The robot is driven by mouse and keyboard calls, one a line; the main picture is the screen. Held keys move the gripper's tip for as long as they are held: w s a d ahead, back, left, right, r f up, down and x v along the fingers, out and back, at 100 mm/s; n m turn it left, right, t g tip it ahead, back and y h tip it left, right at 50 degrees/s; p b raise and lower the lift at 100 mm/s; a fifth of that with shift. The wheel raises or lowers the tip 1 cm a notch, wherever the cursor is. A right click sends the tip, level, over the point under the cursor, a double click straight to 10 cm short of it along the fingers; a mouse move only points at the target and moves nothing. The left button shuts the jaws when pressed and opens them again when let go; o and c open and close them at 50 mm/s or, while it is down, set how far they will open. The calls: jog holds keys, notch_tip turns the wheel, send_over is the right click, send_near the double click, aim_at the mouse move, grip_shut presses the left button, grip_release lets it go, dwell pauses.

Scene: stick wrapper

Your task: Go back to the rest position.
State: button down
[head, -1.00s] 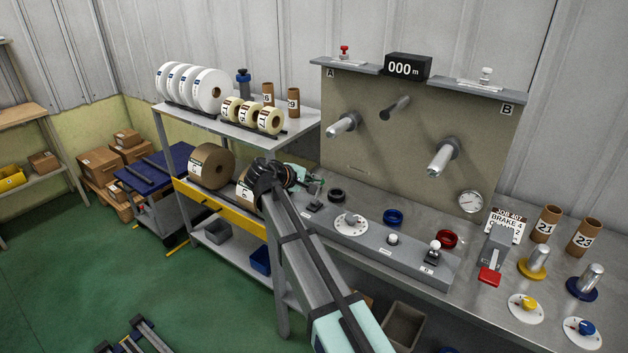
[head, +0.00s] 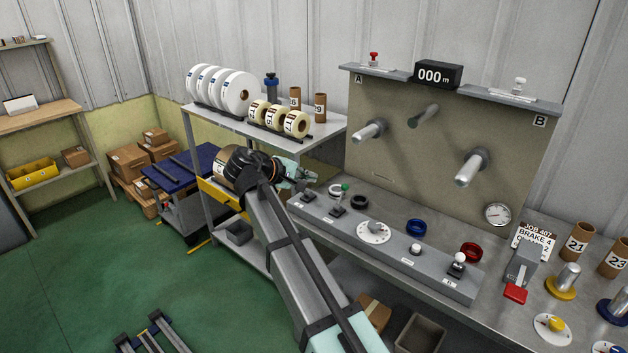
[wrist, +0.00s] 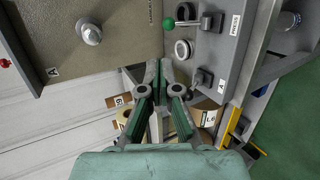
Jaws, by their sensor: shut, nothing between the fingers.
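My gripper (head: 308,178) is at the left end of the workbench in the head view, just above the left end of the grey control strip (head: 390,240). Its fingers are together and hold nothing. In the wrist view my gripper (wrist: 159,72) points along the bench end, with the green-knobbed lever (wrist: 180,22) and the switch panel (wrist: 212,50) close by on the upper right. My arm reaches up from the bottom of the head view and hides part of the shelf with the brown rolls.
The upright panel (head: 400,150) with its spindles rises to the right of my gripper. The shelf rack (head: 330,132) with white and yellow rolls stands left and behind. A counter box (head: 438,74) reads 000 m. Green floor (head: 90,270) is open at the left.

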dwell(0.3)
